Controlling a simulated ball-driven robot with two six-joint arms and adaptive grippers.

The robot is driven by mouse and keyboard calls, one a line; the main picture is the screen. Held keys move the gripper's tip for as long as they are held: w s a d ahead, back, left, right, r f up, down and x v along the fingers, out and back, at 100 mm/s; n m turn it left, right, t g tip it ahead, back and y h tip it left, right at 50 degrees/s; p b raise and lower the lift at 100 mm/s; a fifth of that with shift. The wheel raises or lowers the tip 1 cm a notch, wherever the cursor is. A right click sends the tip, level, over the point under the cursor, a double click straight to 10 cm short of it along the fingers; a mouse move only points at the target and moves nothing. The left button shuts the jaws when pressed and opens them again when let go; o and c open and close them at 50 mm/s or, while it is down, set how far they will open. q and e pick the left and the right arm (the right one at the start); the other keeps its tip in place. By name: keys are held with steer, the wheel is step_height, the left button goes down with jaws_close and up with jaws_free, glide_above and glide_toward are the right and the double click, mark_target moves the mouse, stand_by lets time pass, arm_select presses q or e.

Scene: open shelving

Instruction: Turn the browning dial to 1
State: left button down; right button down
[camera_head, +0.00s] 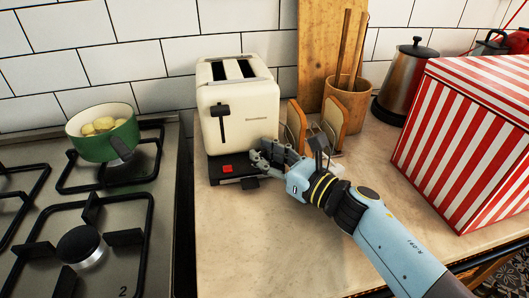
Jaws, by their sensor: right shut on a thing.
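A cream toaster (240,108) stands upright on the counter, with two empty-looking slots on top and a dark lever (221,117) high on its front. A dark control strip at its foot carries a red button (227,168). My right gripper (260,162) reaches in from the right at the strip's right end, its fingers shut on the browning dial. The fingers hide the dial, so I cannot read its setting. My left gripper is not in view.
A rack with bread slices (333,122) stands close behind my right wrist. A red-striped box (468,145) and a metal kettle (406,82) are at the right. A green pot (104,135) sits on the stove at the left. The counter front is clear.

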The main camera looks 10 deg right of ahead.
steer(key=shift+y, duration=0.3)
steer(key=c, duration=1.1)
jaws_free()
